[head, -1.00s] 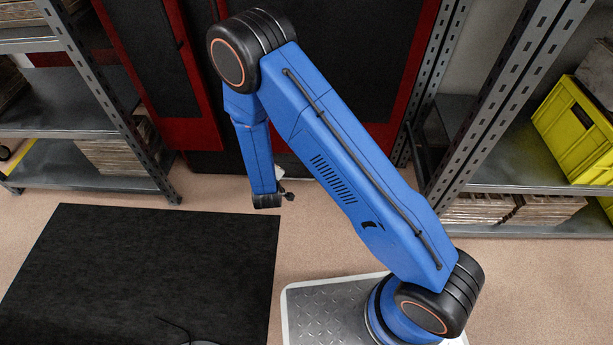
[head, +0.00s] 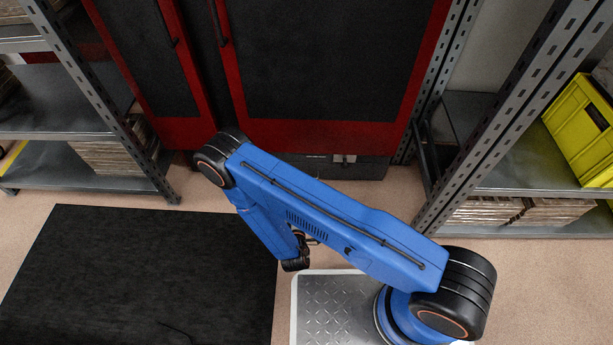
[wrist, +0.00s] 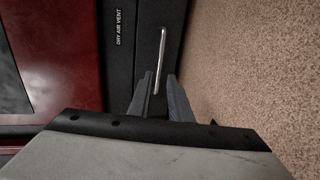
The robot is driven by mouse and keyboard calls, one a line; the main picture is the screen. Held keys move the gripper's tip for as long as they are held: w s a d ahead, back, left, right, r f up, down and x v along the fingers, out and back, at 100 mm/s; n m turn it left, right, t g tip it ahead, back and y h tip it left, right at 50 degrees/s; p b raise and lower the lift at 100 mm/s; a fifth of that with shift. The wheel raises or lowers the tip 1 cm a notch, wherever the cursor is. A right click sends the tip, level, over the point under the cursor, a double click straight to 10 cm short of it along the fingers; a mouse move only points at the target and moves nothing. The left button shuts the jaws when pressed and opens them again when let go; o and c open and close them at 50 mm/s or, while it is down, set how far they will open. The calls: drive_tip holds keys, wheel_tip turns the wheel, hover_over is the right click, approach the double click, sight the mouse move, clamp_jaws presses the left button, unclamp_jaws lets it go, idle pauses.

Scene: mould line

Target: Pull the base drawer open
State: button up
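The base drawer is a dark panel below the red-framed cabinet. In the head view its front (head: 370,167) shows low at the floor, partly covered by my arm. In the wrist view the dark front (wrist: 144,38) appears turned on its side, with a slim silver bar handle (wrist: 162,55) on it. My gripper (wrist: 161,80) is open, its two grey fingers apart. The near end of the handle shows in the gap between the fingertips; I cannot tell how deep it sits or whether they touch.
Red-framed cabinet doors (head: 335,60) rise above the base. A panel marked DRY AIR VENT (wrist: 118,40) lies beside the drawer front. Metal shelving uprights (head: 500,110) stand right, with a yellow crate (head: 575,125). A black mat (head: 140,270) lies left; tan floor (head: 240,195) is clear.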

drive_tip(key=x, duration=1.7)
drive_tip(key=shift+w+d+f, duration=0.1)
drive_tip(key=shift+d+f, duration=0.05)
clamp_jaws()
